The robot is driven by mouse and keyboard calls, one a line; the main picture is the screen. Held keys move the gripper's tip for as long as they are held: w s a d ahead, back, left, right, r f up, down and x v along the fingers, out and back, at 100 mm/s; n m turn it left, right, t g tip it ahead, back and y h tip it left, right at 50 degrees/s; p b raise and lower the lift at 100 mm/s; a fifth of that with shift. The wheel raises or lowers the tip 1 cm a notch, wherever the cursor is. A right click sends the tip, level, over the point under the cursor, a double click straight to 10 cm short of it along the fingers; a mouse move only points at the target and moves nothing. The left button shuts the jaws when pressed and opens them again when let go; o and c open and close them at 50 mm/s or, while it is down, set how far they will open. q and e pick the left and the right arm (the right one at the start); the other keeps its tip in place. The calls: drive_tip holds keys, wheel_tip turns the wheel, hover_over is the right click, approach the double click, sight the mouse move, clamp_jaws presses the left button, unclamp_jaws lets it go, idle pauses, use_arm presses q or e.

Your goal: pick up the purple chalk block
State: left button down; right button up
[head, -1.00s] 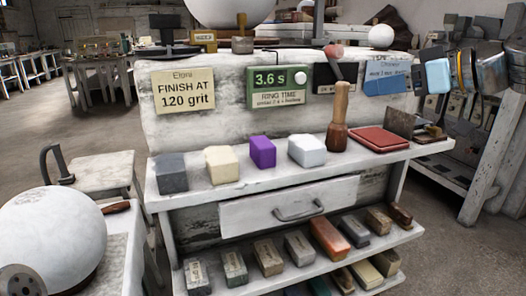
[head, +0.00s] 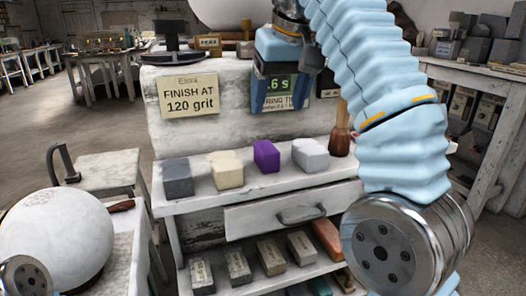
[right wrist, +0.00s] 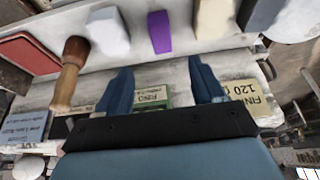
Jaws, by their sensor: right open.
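The purple chalk block (head: 266,156) stands on the white bench's upper shelf, between a cream block (head: 226,169) on its left and a pale white-blue block (head: 310,155) on its right. In the right wrist view the purple block (right wrist: 159,33) shows beyond the fingertips, toward the top of the picture. My right gripper (head: 280,106) hangs open and empty in front of the bench's back panel, above the purple block and apart from it. Its two blue fingers (right wrist: 160,68) are spread wide in the right wrist view. My left gripper is out of view.
A dark grey block (head: 177,178) stands at the shelf's left end. A big white sphere (head: 54,240) sits at lower left.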

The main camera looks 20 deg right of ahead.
sight(267, 147)
drive_tip(key=x, duration=1.3)
drive_tip(key=shift+w+a+f, duration=0.1)
drive_tip(key=shift+f, duration=0.15)
drive_tip(key=shift+c, duration=0.3)
drive_tip(key=c, duration=1.1)
drive_tip(key=shift+r, duration=0.1)
